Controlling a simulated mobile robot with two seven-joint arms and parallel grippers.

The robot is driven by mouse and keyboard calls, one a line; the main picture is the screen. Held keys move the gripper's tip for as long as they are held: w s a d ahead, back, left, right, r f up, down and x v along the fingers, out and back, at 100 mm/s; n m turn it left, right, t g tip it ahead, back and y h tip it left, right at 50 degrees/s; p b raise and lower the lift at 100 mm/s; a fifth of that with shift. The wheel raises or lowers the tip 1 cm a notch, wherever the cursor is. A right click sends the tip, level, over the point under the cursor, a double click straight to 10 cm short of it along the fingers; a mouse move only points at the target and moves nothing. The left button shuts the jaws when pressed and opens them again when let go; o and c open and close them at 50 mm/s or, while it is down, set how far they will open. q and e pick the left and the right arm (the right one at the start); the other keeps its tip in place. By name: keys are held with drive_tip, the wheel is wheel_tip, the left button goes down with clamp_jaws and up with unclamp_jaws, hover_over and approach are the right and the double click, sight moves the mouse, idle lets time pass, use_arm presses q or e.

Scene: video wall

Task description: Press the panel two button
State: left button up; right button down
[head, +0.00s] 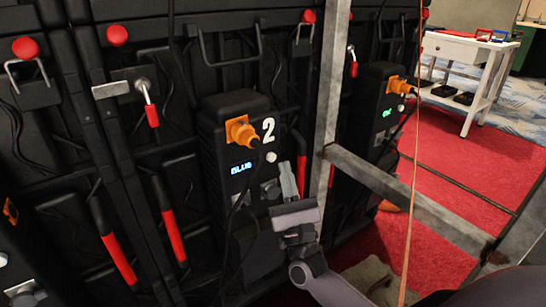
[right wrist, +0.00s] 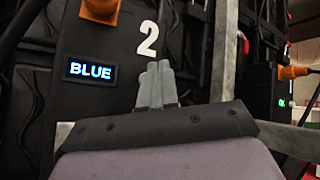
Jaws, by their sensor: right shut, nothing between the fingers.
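The panel marked 2 (head: 228,125) is a black box with an orange plug, a white numeral and a lit display (head: 241,168) reading BLUE. Its small round white button (head: 271,157) sits below the numeral in the head view. My right gripper (head: 293,167) is shut and empty, its fingers pointing up just right of the button; whether they touch the panel I cannot tell. My left gripper is out of view.
A grey metal frame post (head: 327,110) stands close to the right of my gripper, with a crossbar (head: 410,205) running right. Another panel with a green display (head: 387,113) is beyond it. Red carpet (head: 455,165) and a white table (head: 465,48) lie further right.

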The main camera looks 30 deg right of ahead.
drive_tip(key=s+p, duration=0.1)
drive_tip(key=s, duration=0.3)
drive_tip(key=shift+d, duration=0.1)
drive_tip(key=shift+w, duration=0.1)
idle(0.7)
